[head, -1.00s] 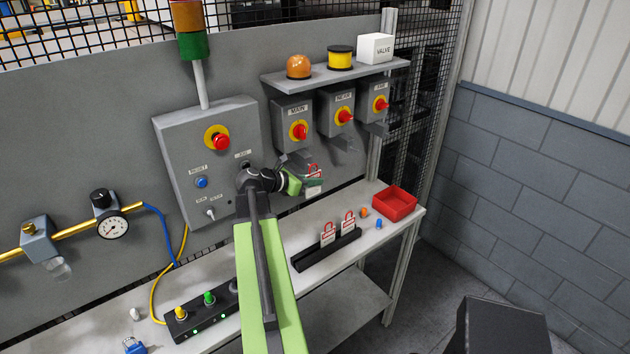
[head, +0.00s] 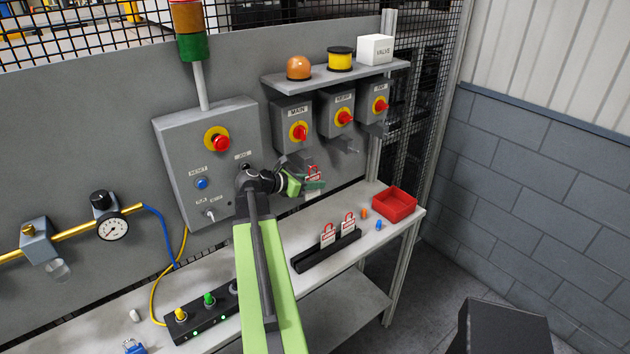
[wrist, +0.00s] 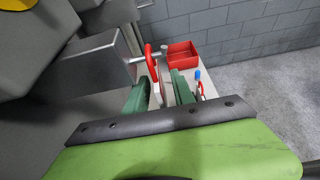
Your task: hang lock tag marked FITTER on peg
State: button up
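A lock tag with a red shackle (head: 314,173) is at my gripper (head: 313,185), below the MAIN switch box (head: 293,122). In the wrist view, my gripper's dark green fingers (wrist: 161,92) stand apart, with the tag (wrist: 166,84) nearly edge-on between them and a gap beside it. Its red shackle (wrist: 150,62) is at a metal peg (wrist: 138,59); I cannot tell for certain whether the peg passes through it. The tag's lettering is unreadable. Two other tags (head: 328,234) (head: 348,223) stand in a black rack (head: 327,251) on the bench.
Pegs also stick out below the middle switch box (head: 352,150) and the right one (head: 384,132). A red bin (head: 394,202) stands at the bench's right end, with small orange (head: 364,212) and blue (head: 379,224) items beside it. A control box (head: 210,160) is left of my gripper.

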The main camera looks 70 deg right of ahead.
jog(key=p+v, duration=0.2)
jog(key=v, duration=0.5)
jog(key=shift+p, duration=0.3)
jog(key=shift+a+r, duration=0.1)
